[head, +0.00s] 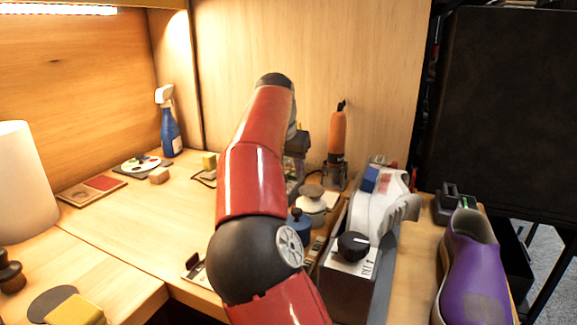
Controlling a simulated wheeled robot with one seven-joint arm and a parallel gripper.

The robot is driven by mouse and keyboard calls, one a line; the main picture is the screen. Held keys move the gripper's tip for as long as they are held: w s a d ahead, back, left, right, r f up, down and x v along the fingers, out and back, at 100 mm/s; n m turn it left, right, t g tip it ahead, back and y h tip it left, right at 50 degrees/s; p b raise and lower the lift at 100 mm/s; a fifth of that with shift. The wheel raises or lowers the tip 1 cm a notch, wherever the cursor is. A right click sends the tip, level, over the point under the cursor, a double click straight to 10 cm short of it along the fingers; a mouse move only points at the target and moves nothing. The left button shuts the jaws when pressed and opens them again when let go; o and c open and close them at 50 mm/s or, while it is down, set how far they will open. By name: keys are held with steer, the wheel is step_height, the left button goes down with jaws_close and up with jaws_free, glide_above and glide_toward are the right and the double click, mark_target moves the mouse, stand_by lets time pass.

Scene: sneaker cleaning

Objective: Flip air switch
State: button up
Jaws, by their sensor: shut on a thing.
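My red arm with black joints rises through the middle of the view and bends down behind itself, so my gripper's fingers are hidden and whatever they touch cannot be seen. I cannot tell for certain which thing is the air switch. A grey box with a black knob (353,245) on a pale labelled plate stands right of my arm. A small dark device (455,203) lies farther right, by the purple shoe. A dark block (297,142) with a yellow bit shows partly behind my arm; what it is stays unclear.
A purple shoe (472,270) stands at the right edge, and a white shoe (380,206) sits by the grey box. A blue spray bottle (170,132) is at the back left. The wooden tabletop (130,225) left of my arm is largely clear.

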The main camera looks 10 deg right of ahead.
steer(key=shift+a, duration=0.1)
stand_by(0.7)
steer(key=o, duration=1)
steer(key=shift+c, duration=0.2)
steer(key=shift+r, duration=0.15)
steer(key=v, duration=0.7)
steer(key=shift+a+r, duration=0.1)
steer(key=shift+r, duration=0.2)
